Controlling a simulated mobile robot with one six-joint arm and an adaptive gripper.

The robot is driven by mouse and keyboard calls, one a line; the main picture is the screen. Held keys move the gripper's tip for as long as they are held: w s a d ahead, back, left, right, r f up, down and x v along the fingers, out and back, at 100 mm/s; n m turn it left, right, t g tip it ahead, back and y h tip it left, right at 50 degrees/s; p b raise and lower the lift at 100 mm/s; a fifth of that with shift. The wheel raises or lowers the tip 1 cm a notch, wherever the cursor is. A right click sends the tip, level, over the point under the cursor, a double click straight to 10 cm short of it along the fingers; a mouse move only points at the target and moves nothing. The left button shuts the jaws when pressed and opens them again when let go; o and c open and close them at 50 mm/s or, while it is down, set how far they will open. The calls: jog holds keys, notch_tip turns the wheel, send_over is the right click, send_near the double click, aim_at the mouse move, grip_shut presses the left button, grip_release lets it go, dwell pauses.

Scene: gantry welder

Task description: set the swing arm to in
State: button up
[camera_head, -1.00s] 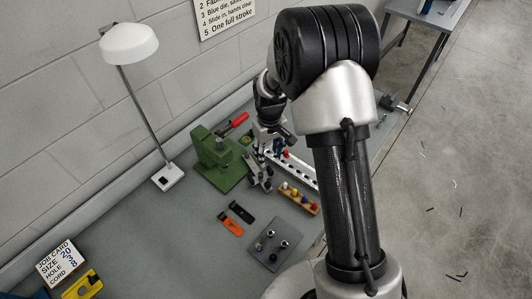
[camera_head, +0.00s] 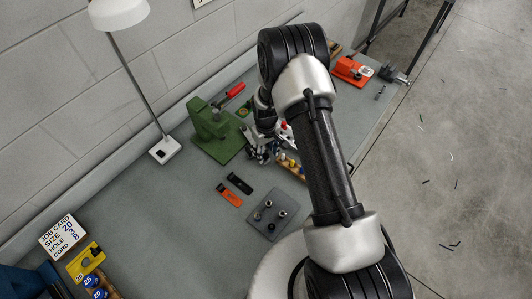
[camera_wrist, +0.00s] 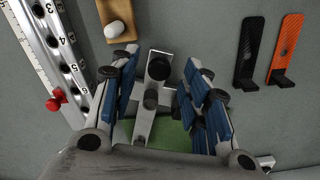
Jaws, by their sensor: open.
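The green press (camera_head: 214,133) with a red-handled lever (camera_head: 231,94) stands on the bench near the wall. In the wrist view, a pale metal arm with dark round knobs, which looks like the swing arm (camera_wrist: 159,63), extends up from the green base (camera_wrist: 160,134). My gripper (camera_wrist: 164,98) is open, its blue-padded fingers on either side of this arm, with gaps visible on both sides. In the head view my gripper (camera_head: 263,150) is small beside the press, and the swing arm is hard to make out there. I cannot tell whether it is set in or out.
A numbered metal rail (camera_wrist: 62,50) with a red knob lies left of my gripper, and a wooden holder (camera_wrist: 119,14) with a white piece is above. Black (camera_wrist: 256,45) and orange (camera_wrist: 287,50) brackets lie right. A grey plate (camera_head: 269,215) with pegs and a lamp (camera_head: 164,149) stand on the bench.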

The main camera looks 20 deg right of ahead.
jog(key=shift+f, duration=0.7)
jog(key=shift+c, duration=0.5)
grip_shut()
